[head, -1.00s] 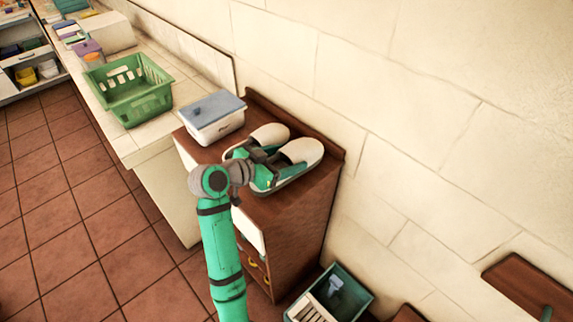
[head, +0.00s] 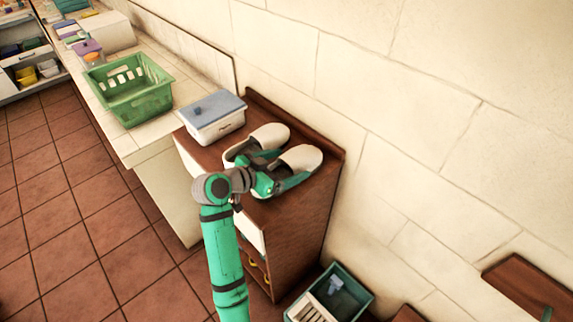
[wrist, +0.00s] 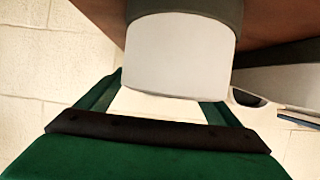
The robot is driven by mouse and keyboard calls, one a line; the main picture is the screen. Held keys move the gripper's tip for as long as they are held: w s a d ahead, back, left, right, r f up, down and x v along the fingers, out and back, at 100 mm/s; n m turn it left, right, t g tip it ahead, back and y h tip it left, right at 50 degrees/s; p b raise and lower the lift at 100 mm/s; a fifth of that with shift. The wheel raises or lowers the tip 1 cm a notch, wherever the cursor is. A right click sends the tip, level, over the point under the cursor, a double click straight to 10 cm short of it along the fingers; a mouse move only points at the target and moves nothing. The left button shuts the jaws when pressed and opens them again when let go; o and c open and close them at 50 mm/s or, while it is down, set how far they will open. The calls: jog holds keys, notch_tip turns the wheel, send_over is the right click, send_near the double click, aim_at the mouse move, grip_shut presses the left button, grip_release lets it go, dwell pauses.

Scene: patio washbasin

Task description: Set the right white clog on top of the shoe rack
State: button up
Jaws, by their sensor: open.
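Two white clogs sit side by side on the brown top of the shoe rack (head: 318,200). The right white clog (head: 302,156) is nearer the rack's right edge, and the left white clog (head: 269,135) is just left of it. My gripper (head: 280,168) is open at the near end of the right clog, with one green finger on each side of it. In the wrist view the right clog's pale end (wrist: 180,55) is between and beyond the fingers. The other clog (wrist: 280,82) shows partly at the right. My gripper hides part of the clogs' near ends.
A white box with a grey-blue lid (head: 214,116) stands left of the clogs on the rack top. A green basket (head: 130,92) is on the counter further left. A teal crate (head: 345,290) is on the floor at the right. The wall is close behind.

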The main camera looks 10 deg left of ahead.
jog(key=v, duration=1.2)
jog(key=shift+f, duration=0.1)
jog(key=d, duration=0.2)
jog(key=d+m+h, duration=0.1)
jog(key=d, duration=0.1)
jog(key=d+h, duration=0.1)
jog(key=d, duration=0.1)
jog(key=shift+s+f+m, duration=0.2)
jog(key=shift+f+m, duration=0.15)
jog(key=shift+m, duration=0.05)
jog(key=s+d+r+m+t+h, duration=0.1)
jog(key=s+d+m+h, duration=0.15)
jog(key=d, duration=0.45)
jog(key=s+d+r+m+t+h, duration=0.1)
jog(key=s+d+t+h, duration=0.1)
jog(key=s+d+h, duration=0.35)
jog(key=s+d+r+n+t+y, duration=0.1)
jog(key=s+d+n+t+y, duration=0.35)
jog(key=s+t, duration=0.25)
jog(key=s+a+f+n+g+y, duration=0.3)
jog(key=s+f+n+g+y, duration=0.3)
jog(key=s+f+y, duration=0.7)
jog(key=s+f+n, duration=0.1)
jog(key=s+f, duration=0.3)
jog(key=s, duration=0.3)
jog(key=shift+f+n, duration=0.3)
jog(key=shift+f, duration=0.1)
jog(key=shift+a, duration=0.1)
